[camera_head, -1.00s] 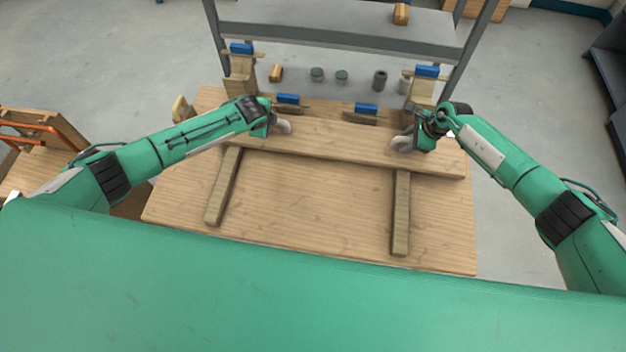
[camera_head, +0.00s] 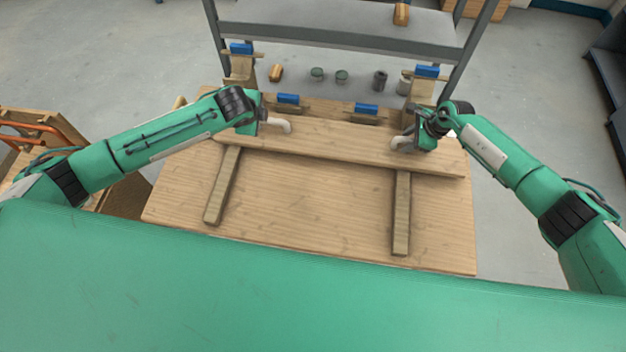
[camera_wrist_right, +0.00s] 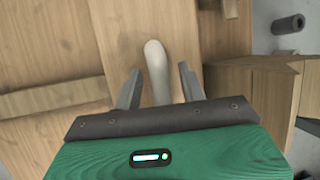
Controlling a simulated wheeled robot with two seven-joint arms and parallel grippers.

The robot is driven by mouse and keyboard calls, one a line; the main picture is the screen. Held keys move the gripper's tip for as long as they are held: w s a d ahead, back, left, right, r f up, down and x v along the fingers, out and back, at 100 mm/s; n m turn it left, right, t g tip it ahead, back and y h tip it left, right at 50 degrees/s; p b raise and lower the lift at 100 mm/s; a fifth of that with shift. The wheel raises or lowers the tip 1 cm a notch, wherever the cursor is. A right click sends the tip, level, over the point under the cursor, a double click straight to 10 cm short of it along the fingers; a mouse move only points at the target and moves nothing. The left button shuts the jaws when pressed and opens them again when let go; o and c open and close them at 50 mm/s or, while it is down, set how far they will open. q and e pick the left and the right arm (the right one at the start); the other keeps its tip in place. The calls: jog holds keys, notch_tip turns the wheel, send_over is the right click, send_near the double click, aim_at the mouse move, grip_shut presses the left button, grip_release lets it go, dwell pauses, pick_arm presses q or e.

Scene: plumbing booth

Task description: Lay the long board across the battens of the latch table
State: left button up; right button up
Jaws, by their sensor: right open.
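The long board (camera_head: 340,145) lies across the far parts of the left batten (camera_head: 222,190) and the right batten (camera_head: 401,215) on the latch table (camera_head: 310,215). Two pale grey curved handles stand on the board, a left one (camera_head: 283,126) and a right one (camera_head: 400,144). My right gripper (camera_head: 410,138) is at the right handle. In the right wrist view its open fingers (camera_wrist_right: 158,88) stand on either side of the grey handle (camera_wrist_right: 156,65), with gaps. My left gripper (camera_head: 264,118) is beside the left handle; its finger gap is too small to judge.
Wooden blocks with blue tops, such as one at the back (camera_head: 287,99), line the table's far edge. Taller wooden posts stand at the left (camera_head: 240,70) and right (camera_head: 425,90). A grey shelf rack (camera_head: 340,38) is behind. The near table half between the battens is clear.

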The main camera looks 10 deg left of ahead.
jog(key=v, duration=1.1)
jog(key=shift+r, duration=0.25)
